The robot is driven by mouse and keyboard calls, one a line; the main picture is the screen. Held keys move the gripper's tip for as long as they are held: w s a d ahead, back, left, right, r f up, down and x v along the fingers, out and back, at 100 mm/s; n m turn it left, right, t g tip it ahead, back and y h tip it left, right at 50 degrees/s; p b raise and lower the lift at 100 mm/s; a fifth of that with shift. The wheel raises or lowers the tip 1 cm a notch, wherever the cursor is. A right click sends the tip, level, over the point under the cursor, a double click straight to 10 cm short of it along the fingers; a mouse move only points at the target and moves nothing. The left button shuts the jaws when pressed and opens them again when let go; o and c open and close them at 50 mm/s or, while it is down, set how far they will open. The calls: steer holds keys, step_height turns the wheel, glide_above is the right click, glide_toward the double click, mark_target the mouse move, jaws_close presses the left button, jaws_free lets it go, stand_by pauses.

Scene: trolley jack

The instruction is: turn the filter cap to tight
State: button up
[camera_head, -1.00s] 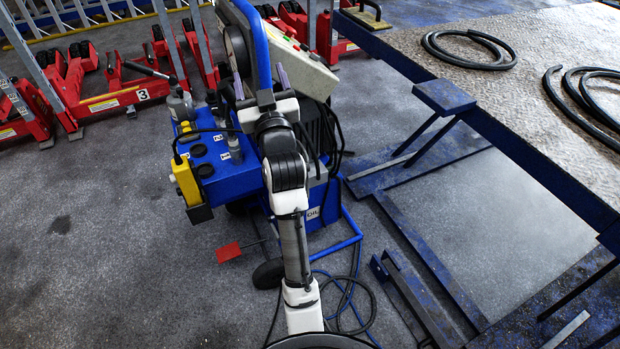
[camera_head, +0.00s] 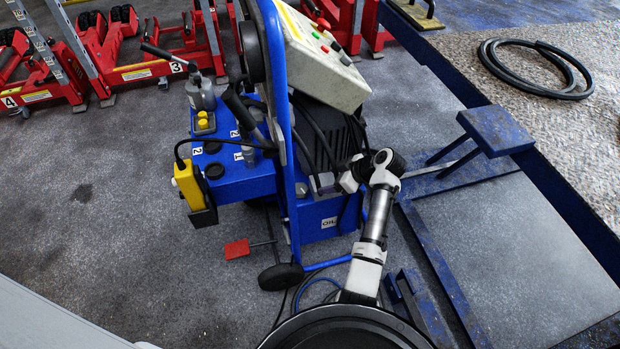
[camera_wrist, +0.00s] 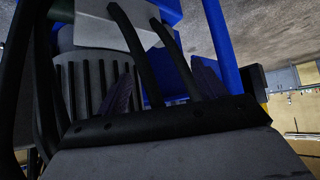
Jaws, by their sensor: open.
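The blue pump unit (camera_head: 235,185) stands in the middle of the head view. Round dark caps (camera_head: 214,171) sit on its tank top, near small number labels. A small grey knob (camera_head: 301,189) shows low beside the blue frame. I cannot tell for sure which of these is the filter cap, or how tight any cap is. My gripper (camera_head: 328,186) is at the right side of the unit, low beside the finned black motor, away from the tank-top caps. In the wrist view my gripper (camera_wrist: 165,78) is open and empty, its two purplish fingers apart before the motor fins and hoses.
Black hoses (camera_wrist: 135,45) cross close to my fingers. The upright blue frame (camera_head: 283,130) stands between my arm and the tank top. A blue lift platform (camera_head: 495,130) is close on the right. Red stands (camera_head: 150,75) line the back.

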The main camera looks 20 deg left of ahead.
mark_target(301, 188)
steer(key=x, duration=1.3)
steer(key=shift+s+a+f+p, duration=0.1)
steer(key=shift+a+f+p, duration=0.15)
steer(key=shift+a+p, duration=0.1)
steer(key=shift+c, duration=0.4)
steer(key=c, duration=0.9)
steer(key=m, duration=0.1)
steer(key=m+t+p, duration=0.1)
steer(key=m+t, duration=0.1)
steer(key=shift+s+r+h+p, duration=0.1)
steer(key=shift+s+h+p, duration=0.15)
steer(key=shift+h+p, duration=0.1)
steer(key=shift+m+t+h+p, duration=0.65)
steer(key=shift+m+t, duration=0.55)
steer(key=shift+m, duration=0.4)
